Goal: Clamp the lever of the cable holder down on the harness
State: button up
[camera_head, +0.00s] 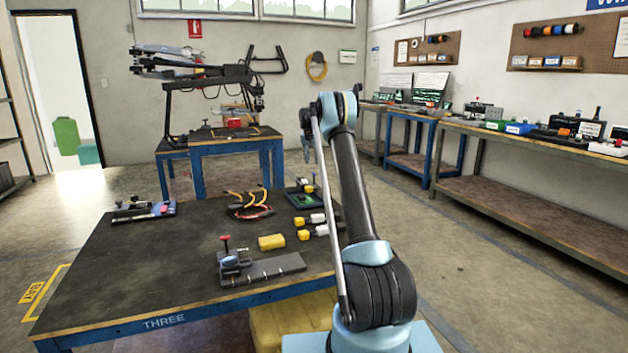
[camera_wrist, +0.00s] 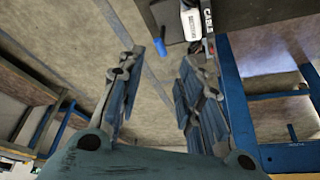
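The lever stands upright. A blue rounded part (camera_head: 230,261) sits at its foot; I cannot tell what it is.
The dark table (camera_head: 130,270) also holds a yellow block (camera_head: 271,242), yellow-and-white connectors, a green board and a purple-based fixture (camera_head: 145,211). The wrist view shows a white labelled box (camera_wrist: 191,20) by a dark tabletop edge.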

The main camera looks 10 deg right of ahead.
aim_at(314, 176)
jog(key=x, duration=1.3)
grip_shut()
